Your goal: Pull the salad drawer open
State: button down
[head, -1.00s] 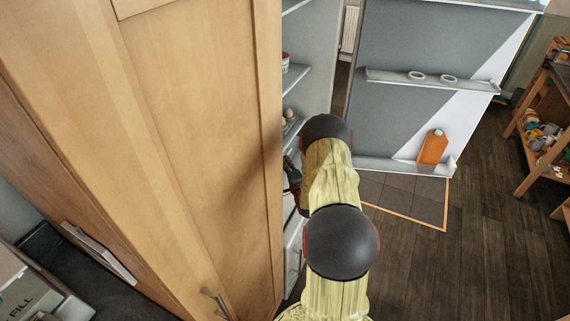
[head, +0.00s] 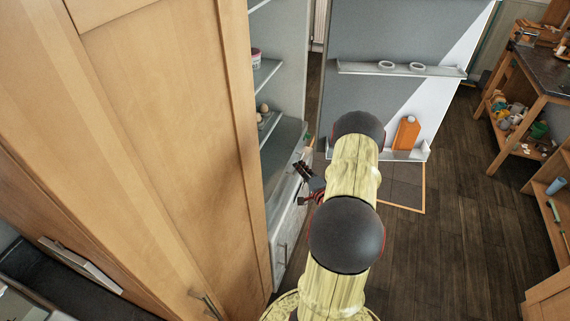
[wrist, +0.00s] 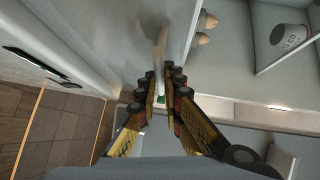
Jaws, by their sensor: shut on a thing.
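The white salad drawer (head: 290,222) is at the bottom of the open fridge in the head view, low beside the wooden cabinet. My gripper (head: 302,168) is at its upper outer corner, partly hidden by my arm. In the wrist view my gripper (wrist: 164,76) has its fingers close together around a narrow pale object (wrist: 160,52). A small green patch shows at its near end. I cannot tell whether this object is part of the drawer or a separate item. The exact contact is hidden between the fingers.
The tall wooden cabinet (head: 170,130) stands close on the left. The open fridge door (head: 400,35) has racks with an orange carton (head: 406,133). Eggs (wrist: 205,28) and a tub (wrist: 288,38) are on the shelves. The dark floor (head: 460,230) to the right is clear.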

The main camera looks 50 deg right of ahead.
jog(key=shift+s+d, duration=0.2)
jog(key=shift+s, duration=0.65)
jog(key=shift+s+d, duration=0.2)
jog(key=shift+s, duration=0.6)
jog(key=c, duration=2)
grip_release()
jog(key=shift+c, duration=0.2)
jog(key=shift+o, duration=0.6)
jog(key=v, duration=1.1)
jog(key=shift+s+a, duration=0.25)
jog(key=shift+s, duration=0.1)
